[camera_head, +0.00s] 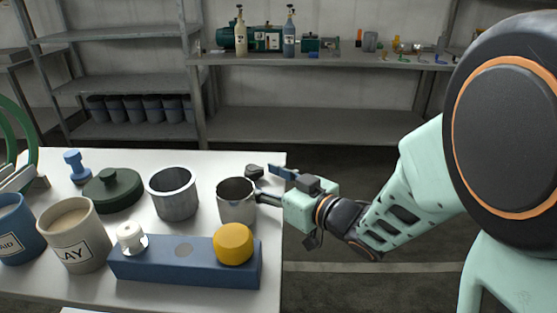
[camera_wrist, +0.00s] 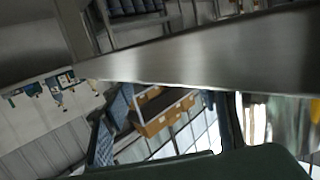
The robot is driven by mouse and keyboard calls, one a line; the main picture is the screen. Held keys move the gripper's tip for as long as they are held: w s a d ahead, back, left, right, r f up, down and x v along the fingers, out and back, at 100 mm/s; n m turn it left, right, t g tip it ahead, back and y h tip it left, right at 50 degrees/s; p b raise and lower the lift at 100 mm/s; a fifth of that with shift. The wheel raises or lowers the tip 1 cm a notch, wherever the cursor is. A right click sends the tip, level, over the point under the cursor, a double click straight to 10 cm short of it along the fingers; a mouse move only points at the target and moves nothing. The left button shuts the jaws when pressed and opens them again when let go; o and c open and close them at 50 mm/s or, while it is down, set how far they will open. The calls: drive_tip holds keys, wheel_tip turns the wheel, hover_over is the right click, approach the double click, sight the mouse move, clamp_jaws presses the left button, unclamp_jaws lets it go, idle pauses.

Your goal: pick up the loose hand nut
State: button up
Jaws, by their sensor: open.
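In the wrist view my gripper (camera_wrist: 175,105) shows two separated dark fingers. I cannot make out the nut there.
A grey metal pot (camera_head: 174,195) and a dark green lid (camera_head: 112,190) stand left of the cup. In front is a blue block (camera_head: 185,268) with a yellow knob (camera_head: 233,244) and a white knob (camera_head: 131,237). A labelled tub (camera_head: 74,242) stands at the left. Shelves line the back.

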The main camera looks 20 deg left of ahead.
sight(259, 175)
drive_tip(key=x, duration=0.4)
drive_tip(key=shift+w+b, duration=0.15)
drive_tip(key=shift+b, duration=0.2)
drive_tip(key=shift+d, duration=0.1)
drive_tip(key=c, duration=1.3)
